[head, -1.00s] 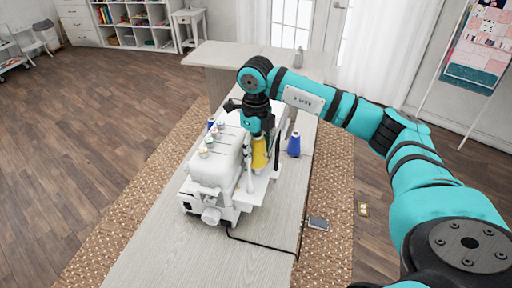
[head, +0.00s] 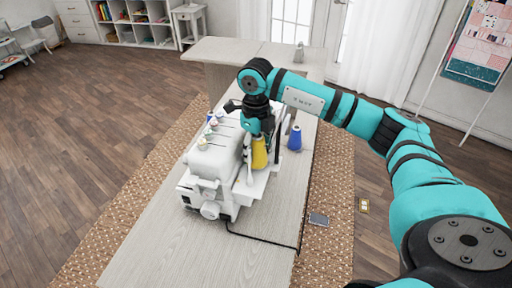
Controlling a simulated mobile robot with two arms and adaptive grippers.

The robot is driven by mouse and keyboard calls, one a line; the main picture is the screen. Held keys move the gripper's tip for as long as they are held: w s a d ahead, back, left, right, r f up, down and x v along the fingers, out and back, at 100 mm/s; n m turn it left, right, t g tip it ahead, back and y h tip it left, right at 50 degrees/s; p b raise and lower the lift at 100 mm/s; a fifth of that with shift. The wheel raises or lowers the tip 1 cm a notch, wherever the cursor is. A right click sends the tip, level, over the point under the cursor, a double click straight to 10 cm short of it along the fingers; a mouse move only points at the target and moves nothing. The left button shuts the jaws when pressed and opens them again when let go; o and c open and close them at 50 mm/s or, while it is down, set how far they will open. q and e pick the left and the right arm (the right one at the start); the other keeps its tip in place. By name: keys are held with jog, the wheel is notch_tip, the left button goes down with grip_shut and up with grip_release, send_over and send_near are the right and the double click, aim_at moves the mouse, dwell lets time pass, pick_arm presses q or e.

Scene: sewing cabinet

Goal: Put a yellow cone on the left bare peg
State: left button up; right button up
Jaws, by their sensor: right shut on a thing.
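A yellow cone (head: 259,153) stands roughly upright at the right side of the white sewing machine (head: 209,165), over its low side shelf. My right gripper (head: 256,137) is shut on the cone from above. The arm and gripper hide the cone's top and much of the machine's back. I cannot tell whether the cone is around a peg; the pegs do not show clearly. A blue cone (head: 295,138) stands on the table right of the machine, apart from my gripper. My left gripper is not in view.
The machine stands on a long pale table (head: 170,250). Small spools (head: 208,132) line its top. A black cord (head: 262,240) runs to the table's right edge. The table's front part is clear.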

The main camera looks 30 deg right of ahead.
jog(key=shift+f, duration=0.3)
jog(key=o, duration=1.3)
jog(key=shift+c, duration=0.2)
